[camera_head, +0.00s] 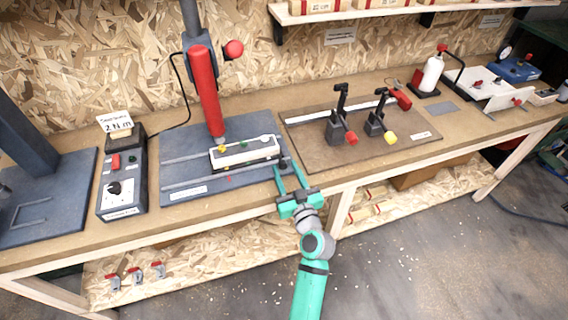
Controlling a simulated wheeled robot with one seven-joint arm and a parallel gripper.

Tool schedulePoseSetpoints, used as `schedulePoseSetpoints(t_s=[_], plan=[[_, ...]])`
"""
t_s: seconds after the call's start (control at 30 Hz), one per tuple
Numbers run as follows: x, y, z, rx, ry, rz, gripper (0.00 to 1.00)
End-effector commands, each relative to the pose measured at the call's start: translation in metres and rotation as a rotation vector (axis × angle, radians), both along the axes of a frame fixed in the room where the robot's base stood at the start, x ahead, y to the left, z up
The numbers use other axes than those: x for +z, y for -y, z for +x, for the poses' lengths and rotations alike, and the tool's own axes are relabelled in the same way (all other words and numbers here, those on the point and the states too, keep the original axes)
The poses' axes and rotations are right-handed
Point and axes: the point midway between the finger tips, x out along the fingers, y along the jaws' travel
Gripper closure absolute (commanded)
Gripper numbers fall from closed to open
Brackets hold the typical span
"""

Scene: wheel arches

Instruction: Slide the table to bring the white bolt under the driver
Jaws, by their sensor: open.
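The red driver (207,92) hangs upright from a grey column, its tip above the left part of the white sliding table (246,157). The table sits between two rails on a dark base plate. A yellow bolt (222,149) is near the driver's tip, and a green bolt (244,144) is right of it. A small pale bolt head, apparently the white bolt (264,138), is near the table's right end. My green gripper (290,167) is open at the table's right end. A dark knob (284,161) shows between its fingers; I cannot tell whether they touch it.
A control box (122,185) with a display (115,123) stands left of the base plate. A brown board (360,138) with two toggle clamps lies to the right. A red ball knob (233,49) sticks out beside the driver. The bench's front edge is close below my gripper.

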Motion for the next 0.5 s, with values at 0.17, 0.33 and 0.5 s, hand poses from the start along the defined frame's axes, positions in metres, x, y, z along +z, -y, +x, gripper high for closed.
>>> schedulePoseSetpoints(t_s=[0.17,0.33,0.5], plan=[[0.0,-0.006,0.022,-0.001,0.0,-0.001,0.59],[0.0,-0.007,0.031,-0.005,0.0,0.0,0.59],[0.0,-0.006,0.032,-0.007,0.0,0.0,0.59]])
